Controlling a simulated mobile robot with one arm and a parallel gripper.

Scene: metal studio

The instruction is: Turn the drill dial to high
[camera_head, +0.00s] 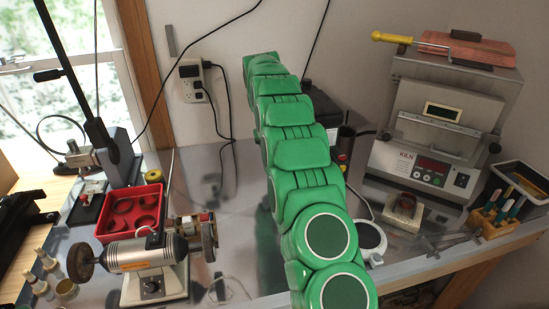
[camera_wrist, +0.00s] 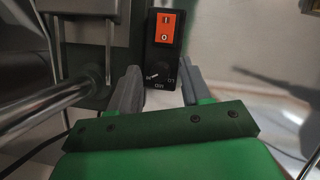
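In the wrist view, a black control box (camera_wrist: 164,40) carries an orange rocker switch (camera_wrist: 166,27) with a dark round dial (camera_wrist: 161,73) below it. White marks stand around the dial; its setting is too small to read. My gripper (camera_wrist: 159,68) is open, with one grey finger at the left of the dial and one at the right. The dial shows in the gap between them; I see no finger closed on it. In the head view, my green arm hides the gripper and the dial.
Grey machine parts and a shiny metal rod (camera_wrist: 45,108) are close at left in the wrist view. In the head view, a grinder (camera_head: 150,252) and red tray (camera_head: 130,212) stand left; a kiln (camera_head: 440,125) and tool block (camera_head: 492,222) stand right.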

